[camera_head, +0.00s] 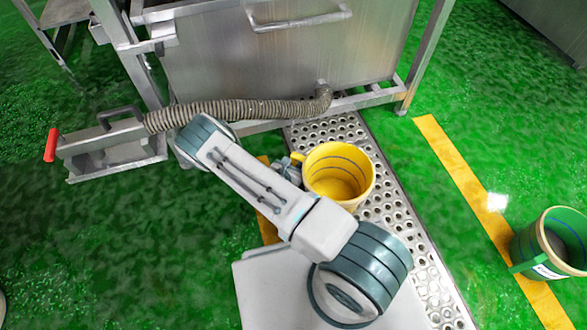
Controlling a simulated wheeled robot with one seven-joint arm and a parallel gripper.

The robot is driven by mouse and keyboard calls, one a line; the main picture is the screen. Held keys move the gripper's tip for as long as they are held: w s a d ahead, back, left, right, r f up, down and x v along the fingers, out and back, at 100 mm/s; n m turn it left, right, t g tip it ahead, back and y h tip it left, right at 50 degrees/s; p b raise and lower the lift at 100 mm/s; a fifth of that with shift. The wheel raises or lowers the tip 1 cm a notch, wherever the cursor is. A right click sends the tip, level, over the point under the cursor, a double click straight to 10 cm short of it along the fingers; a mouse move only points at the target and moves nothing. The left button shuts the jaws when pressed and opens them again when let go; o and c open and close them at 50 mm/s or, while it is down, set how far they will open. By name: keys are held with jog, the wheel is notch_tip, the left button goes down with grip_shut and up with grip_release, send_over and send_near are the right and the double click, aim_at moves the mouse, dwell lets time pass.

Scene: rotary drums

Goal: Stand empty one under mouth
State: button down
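A yellow bucket (352,160) stands upright, partly on the perforated drain strip. I look into it and see only its bare yellow inside with a dark line around the wall. My gripper (295,160) is at the left of its rim, small and partly covered by my arm. I cannot tell whether its fingers are closed on the rim. A green bucket (528,256) with a pale rim stands at the right edge, its inside dark. A ribbed hose (245,109) runs from a pipe stub (322,90) on the steel machine to a metal box (115,150) at left.
The steel machine (285,55) with its frame legs fills the top middle. The drain strip (400,215) runs from under it to the lower right. A yellow floor line (470,185) lies right of the drain. Green floor between them is clear.

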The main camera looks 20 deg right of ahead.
jog(key=f+b, duration=0.2)
jog(key=f, duration=0.1)
jog(key=f+b, duration=0.1)
jog(key=shift+w+a+f+b, duration=0.1)
jog(key=shift+w+f+b, duration=0.05)
jog(key=shift+w+b, duration=0.2)
jog(key=shift+f, duration=0.15)
jog(key=c, duration=1.3)
grip_release()
